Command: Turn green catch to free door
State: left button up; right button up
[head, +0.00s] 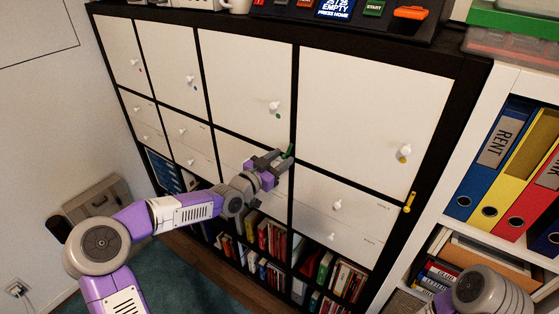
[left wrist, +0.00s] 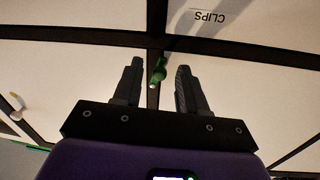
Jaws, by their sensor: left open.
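The green catch (head: 289,151) sits on the black frame below the lower right corner of a white door (head: 245,75) with a white knob and a green dot. My left gripper (head: 283,157) is open at the catch. In the left wrist view the green catch (left wrist: 158,71) stands between the two open fingers (left wrist: 157,85), with a visible gap on each side. It appears roughly in line with the fingers. The door looks shut. My right arm shows at the lower right of the head view, but its gripper does not show.
A yellow catch (head: 409,202) is on the frame at the right, below the door with the yellow-dotted knob (head: 404,152). White drawers with knobs lie below the doors. Books fill the lower cubbies (head: 270,238). A white shelf with binders (head: 492,145) stands at the right.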

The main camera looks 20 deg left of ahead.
pick_arm(q)
jog(key=shift+c, duration=0.2)
grip_shut()
jog(key=shift+s+d+f+n+b, duration=0.1)
jog(key=shift+d+n+b, duration=0.2)
jog(key=shift+n, duration=0.55)
jog(key=shift+s+d+n+b, duration=0.1)
jog(key=shift+d+n+b, duration=0.15)
jog(key=shift+n, duration=0.6)
jog(key=shift+o, duration=0.2)
grip_release()
jog(key=shift+a, duration=0.1)
jog(key=p+v, duration=0.1)
jog(key=v, duration=0.6)
jog(key=shift+s, duration=0.25)
jog(key=shift+f, duration=0.15)
